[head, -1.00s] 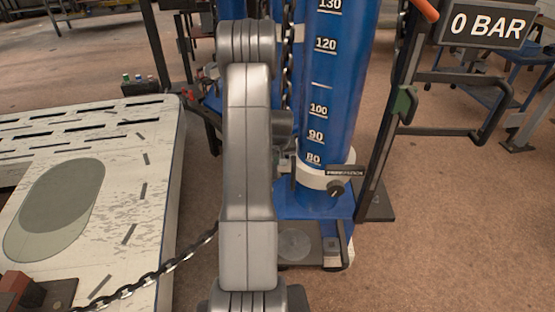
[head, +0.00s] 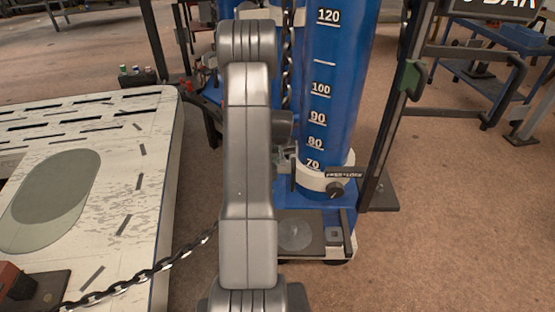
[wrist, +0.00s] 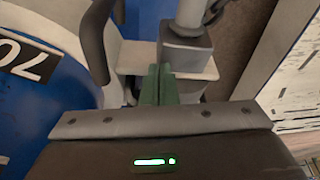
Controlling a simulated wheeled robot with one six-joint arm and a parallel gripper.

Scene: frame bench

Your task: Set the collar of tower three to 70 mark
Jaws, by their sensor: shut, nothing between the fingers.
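A blue tower (head: 335,75) with white marks stands right of my arm in the head view; no tower number shows. The 70 mark shows just above the collar's top edge.
A pale slotted table (head: 110,190) stands at the left, with a chain (head: 150,270) running from it towards the tower. A dark upright frame (head: 392,110) stands close on the tower's right. The brown floor at the lower right is clear.

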